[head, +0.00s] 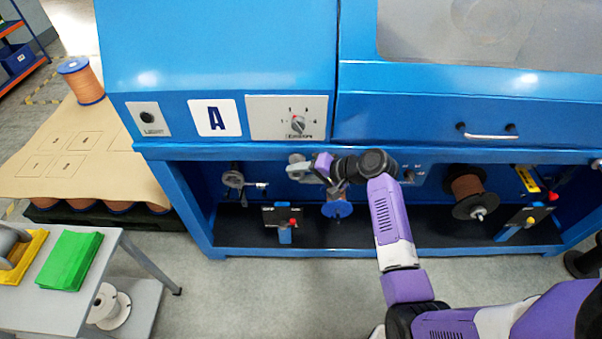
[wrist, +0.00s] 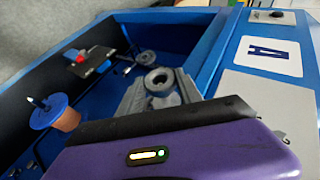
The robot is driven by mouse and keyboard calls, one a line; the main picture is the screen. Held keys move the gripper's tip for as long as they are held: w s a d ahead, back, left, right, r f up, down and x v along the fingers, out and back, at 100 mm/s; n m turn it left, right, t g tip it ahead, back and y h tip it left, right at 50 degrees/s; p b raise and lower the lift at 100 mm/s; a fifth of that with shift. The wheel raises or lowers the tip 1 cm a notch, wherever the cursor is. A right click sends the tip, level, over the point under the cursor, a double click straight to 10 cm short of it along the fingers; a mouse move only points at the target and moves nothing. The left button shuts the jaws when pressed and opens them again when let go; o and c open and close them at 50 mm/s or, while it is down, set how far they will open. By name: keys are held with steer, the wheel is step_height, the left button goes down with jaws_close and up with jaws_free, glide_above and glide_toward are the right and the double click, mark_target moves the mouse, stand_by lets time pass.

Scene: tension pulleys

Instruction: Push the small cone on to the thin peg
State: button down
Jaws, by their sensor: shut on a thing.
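My gripper (wrist: 158,92) shows at the middle of the wrist view. It is shut on a small grey ring-shaped piece (wrist: 158,81), which looks like the small cone. The thin peg (wrist: 36,102) sticks out from the middle of a blue-flanged spool (wrist: 48,112) with copper winding, at the left of the wrist view. The cone is apart from the peg, off to its right in that view. The blue spool (head: 337,209) also shows in the head view, below my wrist. In the head view the gripper and cone are too small to tell apart from the grey parts around them.
The blue machine (head: 230,60) overhangs the bay from above. A black plate with a red knob (head: 291,222) stands left of the spool, and a grey pulley fitting (head: 233,180) is further left. A larger brown spool (head: 467,190) is at right. The bay floor is mostly clear.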

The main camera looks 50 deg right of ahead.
steer(key=shift+w+d, duration=0.1)
steer(key=shift+d, duration=0.05)
steer(key=shift+w+d+b, duration=0.35)
steer(key=shift+w+d, duration=0.35)
steer(key=shift+d, duration=0.25)
steer(key=shift+w+d, duration=0.15)
stand_by(0.7)
steer(key=c, duration=0.7)
jaws_free()
steer(key=shift+o, duration=0.3)
steer(key=shift+o, duration=0.8)
